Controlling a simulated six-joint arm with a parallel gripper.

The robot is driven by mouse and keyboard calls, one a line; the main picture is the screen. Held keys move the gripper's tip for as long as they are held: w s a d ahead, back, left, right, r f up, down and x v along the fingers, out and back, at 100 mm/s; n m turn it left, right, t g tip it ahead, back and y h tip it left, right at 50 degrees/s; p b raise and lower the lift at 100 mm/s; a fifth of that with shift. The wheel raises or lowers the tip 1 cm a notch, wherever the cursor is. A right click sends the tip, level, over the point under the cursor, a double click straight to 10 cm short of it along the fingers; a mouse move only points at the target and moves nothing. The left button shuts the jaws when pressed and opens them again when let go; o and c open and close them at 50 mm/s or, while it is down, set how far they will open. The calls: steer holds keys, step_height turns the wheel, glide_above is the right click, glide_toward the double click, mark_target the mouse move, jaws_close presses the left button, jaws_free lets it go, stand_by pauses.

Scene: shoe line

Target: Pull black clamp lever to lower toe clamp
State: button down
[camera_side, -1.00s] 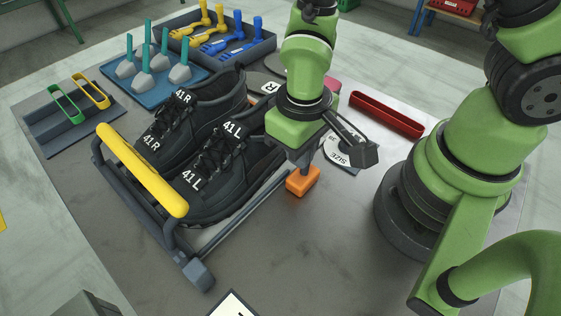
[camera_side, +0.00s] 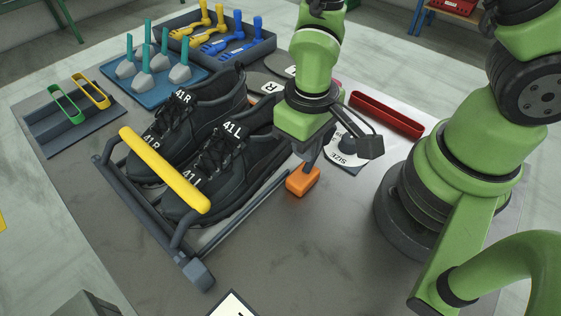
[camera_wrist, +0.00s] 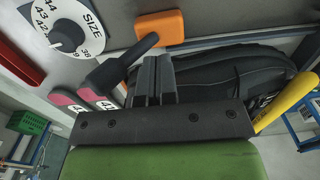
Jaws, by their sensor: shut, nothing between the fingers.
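The toe clamp is a yellow padded bar (camera_side: 165,168) on a dark hinged frame (camera_side: 150,222). It lies across the toes of two black shoes marked 41R (camera_side: 190,125) and 41L (camera_side: 235,160), partly covering their toe labels; contact cannot be told. My gripper (camera_wrist: 152,60) is shut and empty. The black clamp lever (camera_wrist: 122,62) shows in the wrist view as a tilted dark handle right beside my fingers; whether they touch cannot be told. In the side view my gripper (camera_side: 306,158) is low beside shoe 41L, above an orange block (camera_side: 303,180), and the lever is hard to make out.
A SIZE dial (camera_side: 347,150) and a red tray (camera_side: 387,115) are right of my gripper. A blue tray of teal-posted pieces (camera_side: 150,75), a tool bin (camera_side: 225,55) and a green-and-yellow holder (camera_side: 75,110) stand behind. The front tabletop is mostly clear.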

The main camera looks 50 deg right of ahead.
steer(key=shift+a, duration=0.7)
step_height(320, 180, up, 9)
stand_by(0.6)
steer(key=s+d+r+m+t+y, duration=0.1)
steer(key=s+d+r+m+t, duration=0.1)
steer(key=r, duration=0.5)
steer(key=s+d+r+m+t+y, duration=0.1)
steer(key=s+d+r+m+t, duration=0.1)
steer(key=s+d+r+t, duration=0.2)
step_height(320, 180, up, 4)
steer(key=shift+d+f+t, duration=0.15)
steer(key=shift+d+t, duration=0.45)
